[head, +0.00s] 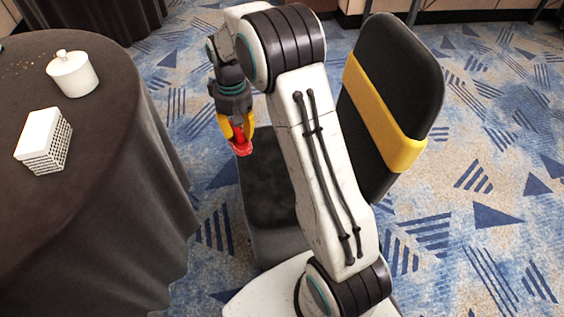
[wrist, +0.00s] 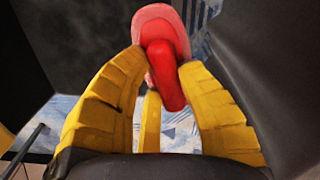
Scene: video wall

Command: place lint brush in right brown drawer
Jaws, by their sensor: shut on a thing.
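A red lint brush with a paler pink head shows in the wrist view (wrist: 165,72); in the head view its red end (head: 241,146) pokes out below my gripper (head: 237,129). The yellow fingers of my gripper (wrist: 163,100) are closed around its red handle. The brush hangs in the air, just right of the round table and over the black chair seat. I cannot make out the right brown drawer in either view.
A dark-clothed round table (head: 95,130) stands at left with a white lidded pot (head: 73,74) and a white patterned box (head: 45,140). A black chair with a yellow band (head: 380,115) stands behind my arm. Patterned carpet (head: 480,200) is open at right.

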